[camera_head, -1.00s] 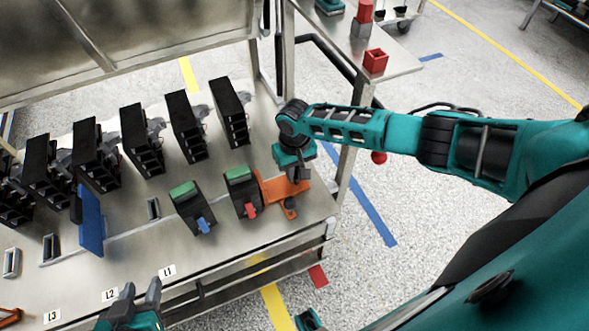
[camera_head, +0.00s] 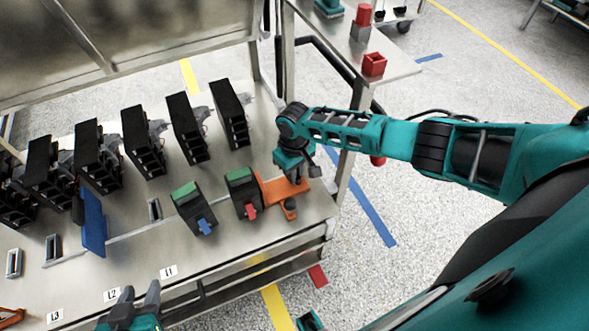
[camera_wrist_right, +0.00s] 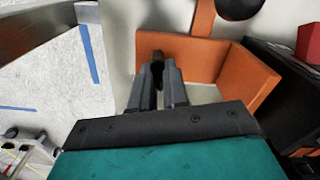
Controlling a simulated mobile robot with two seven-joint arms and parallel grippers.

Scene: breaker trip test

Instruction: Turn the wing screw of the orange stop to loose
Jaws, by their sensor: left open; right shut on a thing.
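The orange stop (camera_head: 280,191) is an angled bracket on the bench near its right end, beside the breaker with the red lever. It also shows in the right wrist view (camera_wrist_right: 188,57). My right gripper (camera_head: 305,174) is over the stop's right part. In the wrist view its fingers (camera_wrist_right: 160,70) are closed around a small dark piece, the wing screw (camera_wrist_right: 157,62), in front of the orange wall; the fingers hide most of it. My left gripper (camera_head: 138,296) is open and empty at the front edge of the bench, near the L1 and L2 labels.
A breaker with a red lever (camera_head: 241,190) and one with a blue lever (camera_head: 192,209) stand left of the stop. A dark round knob (camera_head: 290,205) sits at the stop's front. Several black modules (camera_head: 145,140) line the back. A blue plate (camera_head: 93,222) stands at left.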

